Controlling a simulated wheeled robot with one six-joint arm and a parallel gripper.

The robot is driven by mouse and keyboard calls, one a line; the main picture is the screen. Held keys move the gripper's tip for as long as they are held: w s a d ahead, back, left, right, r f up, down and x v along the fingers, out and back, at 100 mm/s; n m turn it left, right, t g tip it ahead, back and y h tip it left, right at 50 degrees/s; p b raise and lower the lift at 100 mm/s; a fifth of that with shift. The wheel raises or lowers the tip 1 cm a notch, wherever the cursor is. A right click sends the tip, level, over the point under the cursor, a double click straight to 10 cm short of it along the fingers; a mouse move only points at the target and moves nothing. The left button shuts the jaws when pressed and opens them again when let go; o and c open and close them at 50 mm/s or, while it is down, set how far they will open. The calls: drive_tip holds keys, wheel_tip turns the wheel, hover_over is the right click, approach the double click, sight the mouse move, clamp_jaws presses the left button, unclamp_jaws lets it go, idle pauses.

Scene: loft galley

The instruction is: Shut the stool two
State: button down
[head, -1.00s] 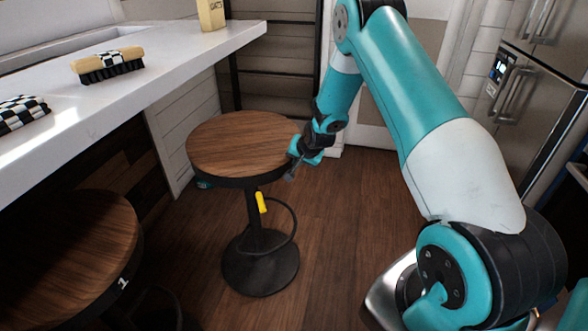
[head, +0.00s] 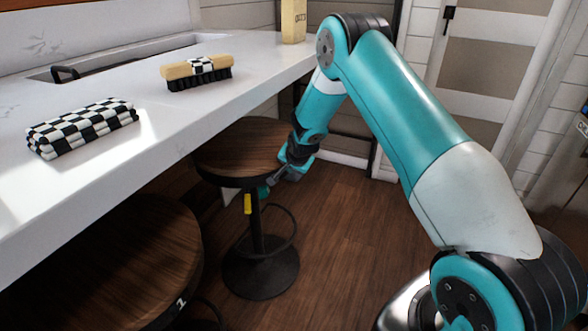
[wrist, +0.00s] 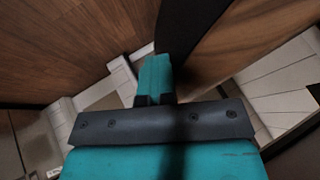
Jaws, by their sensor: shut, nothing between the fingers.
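The stool (head: 235,160) in the middle has a round brown wood seat, a black post with a yellow lever, and a round black base. I see no number on it. The back left part of its seat lies under the counter overhang; the rest sticks out. My gripper (head: 268,189) is shut and empty, low at the right front of the seat rim. I cannot tell whether it touches. In the wrist view the shut teal fingers (wrist: 155,75) are close to a dark band with brown wood on both sides.
A stool marked 1 (head: 110,265) stands at the near left, partly under the white counter (head: 150,90). The wood floor (head: 345,235) right of the stool is clear.

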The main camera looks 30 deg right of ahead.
drive_tip(key=shift+w+a+r, duration=0.3)
drive_tip(key=shift+w, duration=0.1)
drive_tip(key=s+r+p, duration=0.1)
drive_tip(key=s+r, duration=0.7)
drive_tip(key=s, duration=0.2)
drive_tip(key=s+a+r+n+g+y, duration=0.1)
drive_tip(key=s+a+r+n+y, duration=0.1)
drive_tip(key=s+a+r+n, duration=0.5)
drive_tip(key=s+a+r+n+g+y, duration=0.1)
drive_tip(key=s+a+r+g+y, duration=0.3)
drive_tip(key=a, duration=0.6)
drive_tip(key=s+a+r+n+g, duration=0.1)
drive_tip(key=s+a+r+n, duration=0.25)
drive_tip(key=s, duration=0.45)
drive_tip(key=s+a+r+n, duration=0.2)
drive_tip(key=s+n, duration=0.2)
drive_tip(key=s, duration=0.3)
drive_tip(key=s+a+r+n+g, duration=0.1)
drive_tip(key=s+a+r+n, duration=0.25)
drive_tip(key=s, duration=0.45)
wheel_tip(320, 180, up, 12)
drive_tip(key=d+p, duration=0.1)
drive_tip(key=p, duration=1.3)
drive_tip(key=shift+w+r, duration=0.15)
drive_tip(key=shift+w, duration=0.25)
